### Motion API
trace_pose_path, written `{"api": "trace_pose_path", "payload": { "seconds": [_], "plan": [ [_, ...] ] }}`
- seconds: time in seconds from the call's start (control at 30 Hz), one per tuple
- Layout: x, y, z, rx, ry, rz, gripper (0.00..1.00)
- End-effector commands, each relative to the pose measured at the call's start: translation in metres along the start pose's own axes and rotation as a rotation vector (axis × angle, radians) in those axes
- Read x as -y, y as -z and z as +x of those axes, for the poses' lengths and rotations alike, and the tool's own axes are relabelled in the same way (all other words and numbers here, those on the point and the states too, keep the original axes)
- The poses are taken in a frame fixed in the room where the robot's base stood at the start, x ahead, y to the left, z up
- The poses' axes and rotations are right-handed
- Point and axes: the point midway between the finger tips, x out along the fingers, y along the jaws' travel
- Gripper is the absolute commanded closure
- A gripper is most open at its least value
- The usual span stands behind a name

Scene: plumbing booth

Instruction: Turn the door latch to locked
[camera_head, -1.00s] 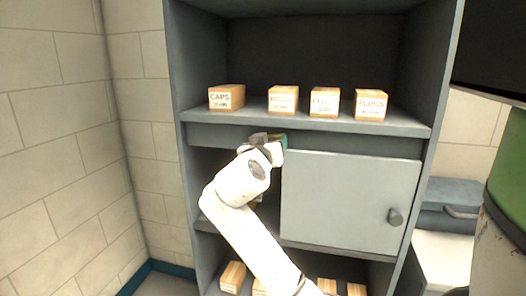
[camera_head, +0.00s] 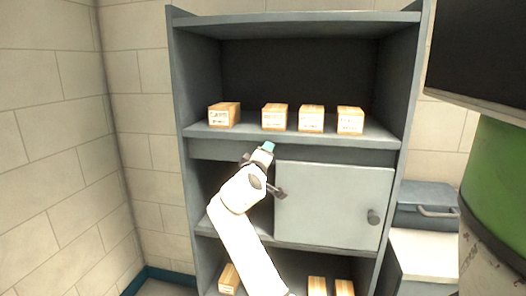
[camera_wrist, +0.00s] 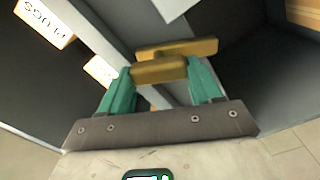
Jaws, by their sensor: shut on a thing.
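My gripper (camera_head: 268,150) is at the upper left corner of this door. In the wrist view, my gripper (camera_wrist: 162,78) has its green fingers on either side of a brass latch (camera_wrist: 165,69), shut on it. A brass bar of the latch extends to the right past the fingertips. In the head view my arm and gripper hide the latch, so I cannot tell its position against the frame there.
Several small labelled boxes (camera_head: 311,119) stand on the shelf (camera_head: 310,136) just above the gripper. More wooden boxes (camera_head: 317,286) sit on the bottom shelf. A green drum (camera_head: 500,185) and a blue-grey case (camera_head: 427,204) stand at the right. A block wall (camera_head: 50,130) is at the left.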

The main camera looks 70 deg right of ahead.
Motion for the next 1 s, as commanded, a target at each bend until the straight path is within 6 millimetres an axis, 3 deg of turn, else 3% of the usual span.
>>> {"api": "trace_pose_path", "payload": {
  "seconds": [0.5, 1.0],
  "plan": [
    [-0.0002, 0.0029, -0.0001, -0.006, 0.0, -0.374, 0.91],
    [0.0024, 0.0017, 0.0001, -0.006, -0.001, -0.468, 0.91]
  ]
}}
